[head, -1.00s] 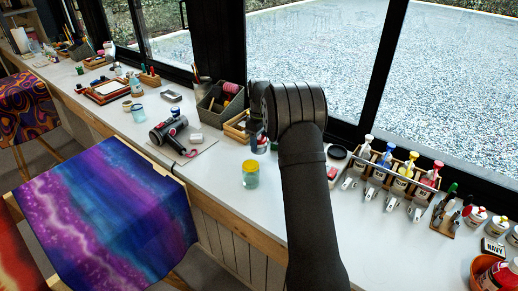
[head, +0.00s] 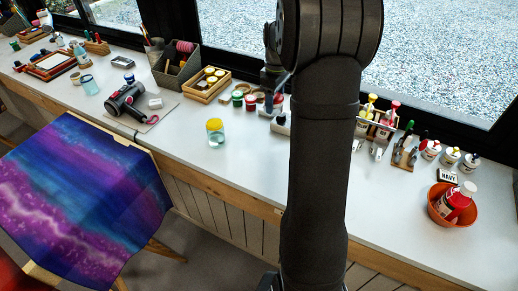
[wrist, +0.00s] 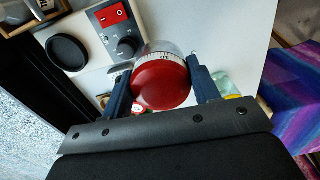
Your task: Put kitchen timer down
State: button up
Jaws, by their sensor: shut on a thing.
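The kitchen timer (wrist: 162,84) shows in the wrist view as a round red dome with a white numbered band. It sits between the two dark blue fingers of my gripper (wrist: 160,68), which is shut on it. I cannot tell whether its underside touches the white counter. The white counter (head: 232,168) runs along the window.
A yellow-lidded jar (head: 215,133) stands left of my arm. An orange bowl (head: 441,206) holds a red bottle. Front counter left of my arm is clear.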

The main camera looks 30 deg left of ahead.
jog(key=s+d+m, duration=0.1)
jog(key=s+d, duration=0.7)
jog(key=d, duration=0.4)
jog(key=a+f, duration=0.2)
jog(key=a, duration=0.2)
jog(key=s+a+f, duration=0.1)
jog(key=a+f, duration=0.5)
jog(key=a, duration=0.1)
jog(key=shift+s+a, duration=0.2)
jog(key=shift+a, duration=0.15)
jog(key=shift+f, duration=1.95)
jog(key=o, duration=1.1)
jog(key=shift+f, duration=0.15)
notch_tip(320, 180, up, 12)
jog(key=shift+r, duration=0.2)
